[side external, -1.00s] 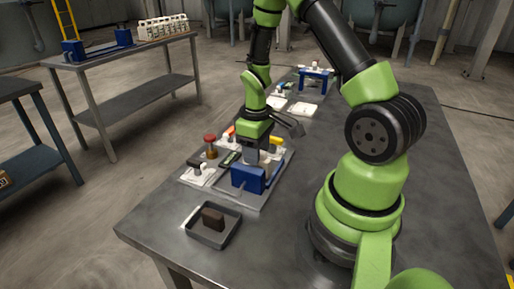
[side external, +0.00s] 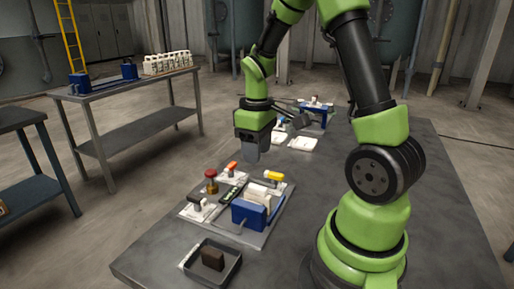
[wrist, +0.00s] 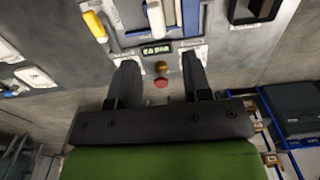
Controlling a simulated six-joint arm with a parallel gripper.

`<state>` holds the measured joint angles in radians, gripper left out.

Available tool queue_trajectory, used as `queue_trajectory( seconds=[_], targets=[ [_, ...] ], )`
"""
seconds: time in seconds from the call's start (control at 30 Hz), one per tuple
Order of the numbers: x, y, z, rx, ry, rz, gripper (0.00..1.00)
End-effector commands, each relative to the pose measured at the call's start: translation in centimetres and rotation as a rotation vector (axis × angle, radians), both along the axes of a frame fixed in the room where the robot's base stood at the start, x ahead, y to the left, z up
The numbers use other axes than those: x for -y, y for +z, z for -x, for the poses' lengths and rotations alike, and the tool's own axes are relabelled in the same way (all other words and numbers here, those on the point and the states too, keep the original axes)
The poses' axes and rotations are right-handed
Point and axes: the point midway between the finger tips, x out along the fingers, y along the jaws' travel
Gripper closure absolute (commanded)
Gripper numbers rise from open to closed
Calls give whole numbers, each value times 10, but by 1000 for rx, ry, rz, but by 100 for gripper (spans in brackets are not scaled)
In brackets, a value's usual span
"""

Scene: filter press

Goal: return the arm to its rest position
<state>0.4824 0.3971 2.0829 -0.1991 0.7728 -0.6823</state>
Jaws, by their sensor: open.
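My gripper (side external: 251,155) is raised above the steel table, higher than the board of parts and behind it in the side view. Its fingers are apart with nothing between them. In the wrist view my gripper (wrist: 158,75) shows two dark, spread fingers. Below and beyond them is the board, with a red-topped knob, a small green-lit display and a blue block. The fingers touch nothing that I can see.
The grey board (side external: 255,238) carries a blue block (side external: 250,214), a red knob (side external: 211,181) and a yellow-ended part (side external: 273,175). A dark tray (side external: 226,279) with a brown block (side external: 213,260) lies in front. A blue stand (side external: 314,118) is behind.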

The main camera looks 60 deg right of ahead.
Motion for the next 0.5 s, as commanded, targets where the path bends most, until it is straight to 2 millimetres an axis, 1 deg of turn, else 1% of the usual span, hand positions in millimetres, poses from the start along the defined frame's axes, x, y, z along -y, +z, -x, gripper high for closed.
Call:
queue_trajectory(
  seconds=[0.27, 0.33, 0.37, 0.43, 0.5],
  targets=[
    [0, 1, 0, 1, 0, 1, 55],
    [-2, 5, 0, 11, -4, 3, 55],
    [-5, 8, -1, 19, -8, 6, 55],
    [-13, 21, -1, 54, -25, 13, 55],
    [-27, 39, 0, 107, -55, 17, 55]
  ],
)
